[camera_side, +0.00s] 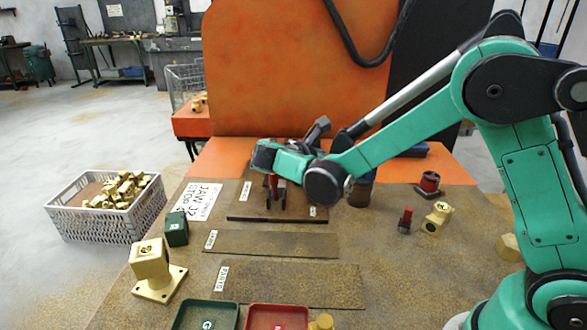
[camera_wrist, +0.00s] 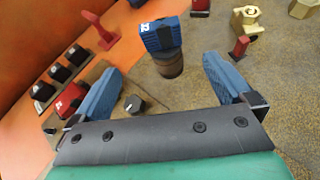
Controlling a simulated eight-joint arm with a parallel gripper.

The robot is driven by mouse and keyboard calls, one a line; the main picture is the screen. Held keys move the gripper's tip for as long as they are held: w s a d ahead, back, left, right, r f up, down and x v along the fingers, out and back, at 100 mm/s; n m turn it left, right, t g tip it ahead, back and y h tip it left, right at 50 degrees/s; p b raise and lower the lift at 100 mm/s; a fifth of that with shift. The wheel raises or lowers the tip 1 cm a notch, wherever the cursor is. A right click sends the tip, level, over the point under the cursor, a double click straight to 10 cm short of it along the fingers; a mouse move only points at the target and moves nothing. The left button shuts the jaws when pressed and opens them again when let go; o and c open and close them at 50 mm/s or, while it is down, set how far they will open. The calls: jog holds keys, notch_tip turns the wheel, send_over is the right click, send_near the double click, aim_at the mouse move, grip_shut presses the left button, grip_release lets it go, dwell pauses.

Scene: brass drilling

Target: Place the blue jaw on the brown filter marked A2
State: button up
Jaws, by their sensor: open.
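In the wrist view a blue jaw (camera_wrist: 163,36) with a white label sits on top of an upright brown cylinder, the brown filter (camera_wrist: 170,66). My gripper (camera_wrist: 162,66) is open. Its two blue fingers stand apart in the picture, left and right of the filter, with nothing held between them. In the side view my gripper (camera_side: 268,158) hangs over the dark board, and the brown filter (camera_side: 362,194) shows partly behind my arm. The marking on the filter cannot be read.
A red piece (camera_side: 405,220) and a brass fitting (camera_side: 437,217) stand right of the filter. Flat mats (camera_side: 290,283) lie in front. A green block (camera_side: 176,229) stands at left.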

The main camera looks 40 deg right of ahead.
jog(key=s+a+m+t+y, duration=0.3)
jog(key=m+y, duration=0.3)
jog(key=m, duration=0.2)
jog(key=s+a+r+m+t+y, duration=0.1)
jog(key=s+a+m+t+y, duration=0.2)
jog(key=s+m+y, duration=0.3)
jog(key=a+m, duration=0.1)
jog(key=m, duration=0.2)
jog(key=shift+s+a+r+t+y, duration=0.2)
jog(key=shift+s+r+t+y, duration=0.1)
jog(key=shift+t+y, duration=0.1)
